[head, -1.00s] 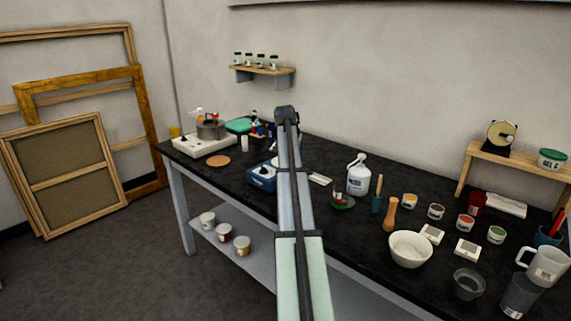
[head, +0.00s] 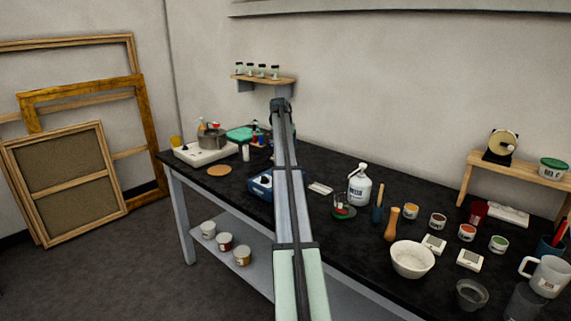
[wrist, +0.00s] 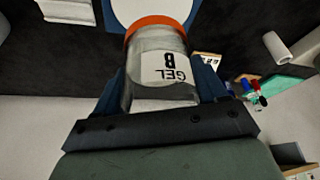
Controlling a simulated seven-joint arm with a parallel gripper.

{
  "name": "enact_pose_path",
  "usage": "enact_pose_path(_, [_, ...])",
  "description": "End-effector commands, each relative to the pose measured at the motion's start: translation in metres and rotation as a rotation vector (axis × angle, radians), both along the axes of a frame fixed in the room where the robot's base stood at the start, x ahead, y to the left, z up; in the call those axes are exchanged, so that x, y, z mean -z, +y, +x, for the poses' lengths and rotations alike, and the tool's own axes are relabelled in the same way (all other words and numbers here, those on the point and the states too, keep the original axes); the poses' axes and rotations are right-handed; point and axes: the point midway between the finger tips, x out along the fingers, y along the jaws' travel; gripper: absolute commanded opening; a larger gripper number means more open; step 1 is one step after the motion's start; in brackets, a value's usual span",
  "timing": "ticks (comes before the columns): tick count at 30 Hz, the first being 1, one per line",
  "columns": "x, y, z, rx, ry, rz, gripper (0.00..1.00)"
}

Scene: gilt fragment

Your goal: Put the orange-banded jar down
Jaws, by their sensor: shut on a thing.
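The orange-banded jar (wrist: 158,50) is a clear jar with a white label reading "GEL B". It shows upside down in the wrist view, its orange band at the top of the picture. My gripper (wrist: 162,82) is shut on it, with a blue finger on each side. A pale round disc lies past the band; I cannot tell whether the jar touches it. In the head view my arm hides the gripper and the jar.
The black bench (head: 221,188) holds a blue device (head: 260,183) partly behind my arm. A white hotplate (head: 197,154) with a pot stands left, beside a cork mat (head: 219,170). A white bottle (head: 359,186), a bowl (head: 412,260) and several small jars crowd the right.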

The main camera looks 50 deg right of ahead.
Motion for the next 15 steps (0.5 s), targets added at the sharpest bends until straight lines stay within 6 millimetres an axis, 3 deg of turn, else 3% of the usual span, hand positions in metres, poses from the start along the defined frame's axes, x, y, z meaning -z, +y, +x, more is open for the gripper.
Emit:
enact_pose_path(6, [0.034, 0.000, 0.000, 0.000, 0.000, 0.000, 0.33])
enact_pose_path(15, [0.060, 0.000, 0.000, 0.000, 0.000, 0.000, 0.33])
